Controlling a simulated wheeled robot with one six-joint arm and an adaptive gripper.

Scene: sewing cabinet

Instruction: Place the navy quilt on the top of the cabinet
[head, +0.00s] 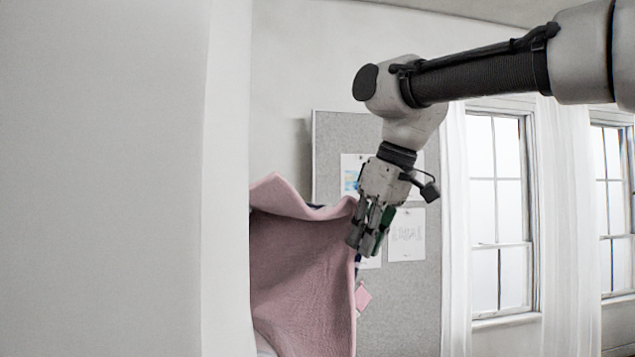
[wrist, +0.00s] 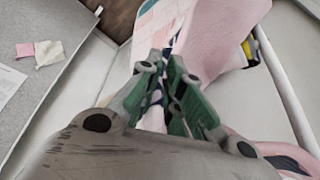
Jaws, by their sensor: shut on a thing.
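The quilt (head: 302,255) hangs in the lower middle of the head view. The side facing me is mostly plain pink, with small dark navy bits at its top edge. My gripper (head: 364,242) points down at its right edge and is shut on it. In the wrist view my gripper (wrist: 168,68) has cloth with navy, white and pink patches between its green-padded fingers. The pink quilt (wrist: 228,35) spreads out beyond the fingertips there. The quilt's left part is hidden behind a white panel in the head view. I cannot make out the cabinet top for certain.
A tall white panel (head: 110,180) fills the left of the head view. A grey pinboard (head: 335,145) with papers stands behind my gripper. White-curtained windows (head: 497,215) are on the right. In the wrist view, a pale surface (wrist: 285,30) and a small yellow item (wrist: 247,49) lie beyond the quilt.

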